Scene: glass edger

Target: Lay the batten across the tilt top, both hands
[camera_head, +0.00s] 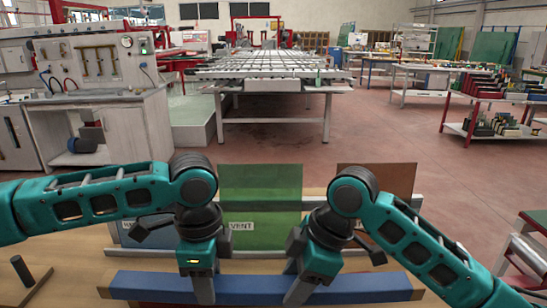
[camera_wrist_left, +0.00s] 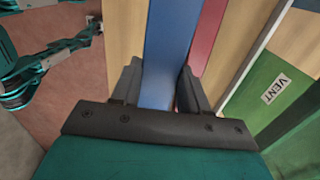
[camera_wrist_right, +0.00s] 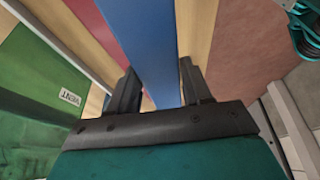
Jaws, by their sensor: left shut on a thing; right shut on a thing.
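The batten (camera_head: 150,285) is a long blue bar lying crosswise at the bottom of the head view. My left gripper (camera_head: 202,287) is shut on it left of its middle, and my right gripper (camera_head: 298,288) is shut on it further right. The batten runs between the fingers in the left wrist view (camera_wrist_left: 170,40) and the right wrist view (camera_wrist_right: 148,35). It looks level, close over a pale wooden surface (camera_head: 65,285); I cannot tell whether they touch. I cannot identify the tilt top for certain; a slatted table (camera_head: 275,70) stands far ahead.
Behind the batten stand a green panel (camera_head: 262,195) by a VENT label, and a brown panel (camera_head: 385,180). A red strip (camera_wrist_left: 207,35) lies beside the batten. A dark peg (camera_head: 24,271) stands at left. A grey bench (camera_head: 100,110) is at left; open floor (camera_head: 360,135) lies ahead.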

